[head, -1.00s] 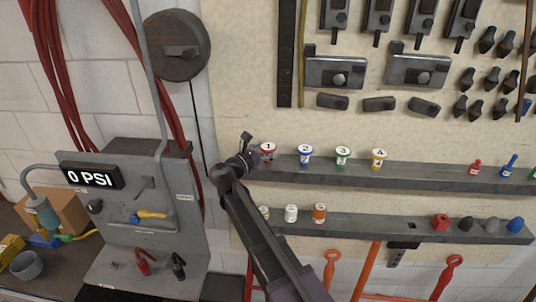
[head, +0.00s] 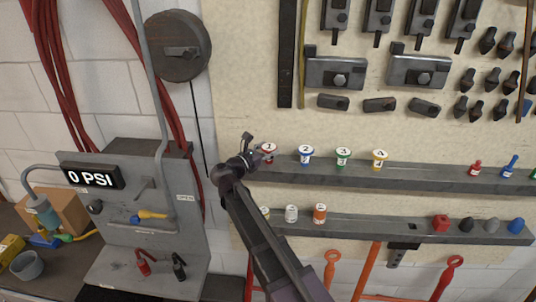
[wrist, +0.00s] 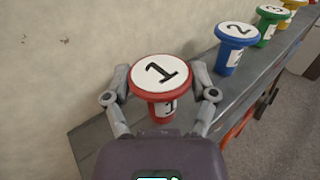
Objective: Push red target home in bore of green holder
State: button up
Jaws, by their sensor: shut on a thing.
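A red flanged piece with a white top marked 1 (wrist: 160,75) stands upright at the left end of the upper shelf. It also shows in the head view (head: 268,149). My gripper (wrist: 161,92) has a finger on each side of it, just under its wide top, and is shut on it. In the head view my gripper (head: 252,154) reaches it from the left. A green piece marked 3 (head: 343,158) stands farther right on the same shelf, and in the wrist view it is at the upper right (wrist: 268,27). No bore can be made out in it.
A blue piece marked 2 (wrist: 235,42) stands close to the right of the red one; a yellow one marked 4 (head: 380,159) is farther along. The upper shelf (head: 430,178) has bare room in its middle. A lower shelf (head: 370,226) holds several small parts.

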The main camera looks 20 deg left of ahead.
jog(key=shift+r, duration=0.2)
notch_tip(320, 180, up, 10)
jog(key=p, duration=1)
jog(key=shift+f, duration=0.2)
jog(key=shift+f, duration=0.15)
dwell(0.4)
